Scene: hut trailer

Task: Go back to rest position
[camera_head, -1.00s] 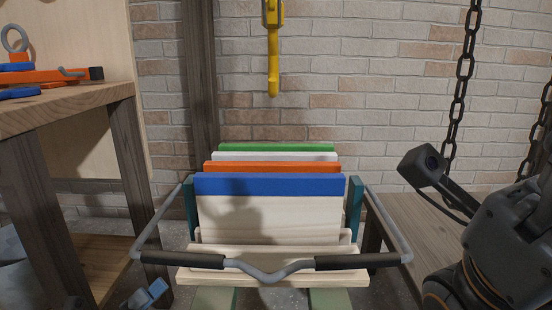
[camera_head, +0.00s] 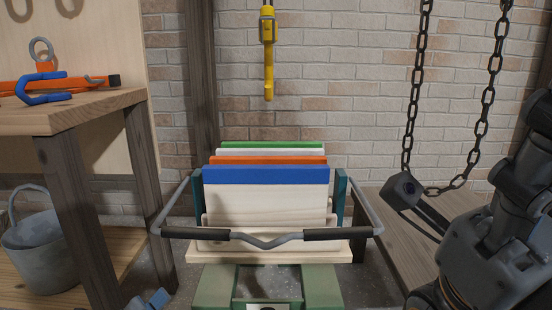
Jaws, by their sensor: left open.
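My left gripper (camera_head: 150,300) shows only as small blue-grey finger parts at the bottom left edge. It is open, with nothing seen between its fingers, and most of it is cut off by the frame. It is low, left of the board rack and near the foot of the workbench. My right arm fills the lower right, with a small camera on a bracket. The right gripper itself is outside the picture.
A rack with upright boards, the front one blue-topped (camera_head: 265,175), stands ahead behind a grey handlebar (camera_head: 265,242). A wooden workbench (camera_head: 70,113) and metal bucket (camera_head: 42,252) are left. A yellow hook (camera_head: 268,75) hangs behind. Chains (camera_head: 490,95) hang at right above a wooden platform (camera_head: 385,225).

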